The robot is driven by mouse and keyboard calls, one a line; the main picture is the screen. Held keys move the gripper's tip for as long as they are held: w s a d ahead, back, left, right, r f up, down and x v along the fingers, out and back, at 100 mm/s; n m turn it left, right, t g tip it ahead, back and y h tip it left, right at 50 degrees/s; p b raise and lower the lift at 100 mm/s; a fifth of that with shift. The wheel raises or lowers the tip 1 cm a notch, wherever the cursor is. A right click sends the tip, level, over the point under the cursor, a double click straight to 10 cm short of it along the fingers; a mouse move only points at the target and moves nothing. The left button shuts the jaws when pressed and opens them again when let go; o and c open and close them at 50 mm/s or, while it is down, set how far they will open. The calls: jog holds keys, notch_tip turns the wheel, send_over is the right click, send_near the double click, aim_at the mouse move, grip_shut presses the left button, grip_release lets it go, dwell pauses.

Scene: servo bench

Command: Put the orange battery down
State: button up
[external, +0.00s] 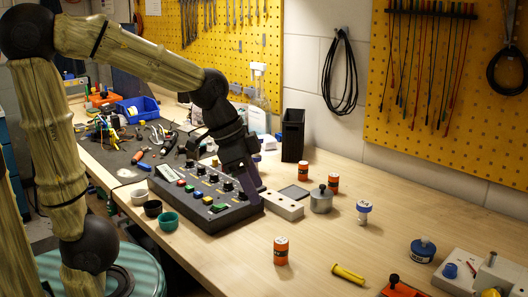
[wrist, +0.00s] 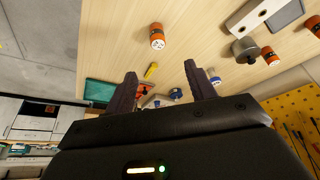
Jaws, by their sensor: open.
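Three orange batteries stand upright on the wooden bench. One (external: 281,250) is alone near the front edge; the other two (external: 333,183) (external: 303,170) stand farther back, beside a dark square pad (external: 294,192). My gripper (external: 260,188) is over the right end of the black control box (external: 210,212), near the white block. In the wrist view its fingers (wrist: 160,85) are apart with no battery between them.
The white block with holes (external: 283,206) and a grey knobbed weight (external: 321,201) stand right of my gripper. A blue-topped piece (external: 364,208), a yellow tube (external: 348,274) and a blue round container (external: 422,250) are farther right. Bare wood surrounds the front battery.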

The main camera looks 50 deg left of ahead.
aim_at(280, 240)
jog(key=b+x, duration=0.2)
jog(key=x, duration=1)
jog(key=shift+f, duration=0.1)
jog(key=b+x, duration=0.1)
jog(key=x, duration=0.4)
jog(key=shift+d+f+b, duration=0.1)
jog(key=shift+d+b, duration=0.15)
jog(key=shift+b, duration=0.05)
jog(key=shift+s, duration=0.1)
grip_shut()
notch_tip(280, 240, up, 10)
jog(key=p, duration=0.4)
dwell(0.4)
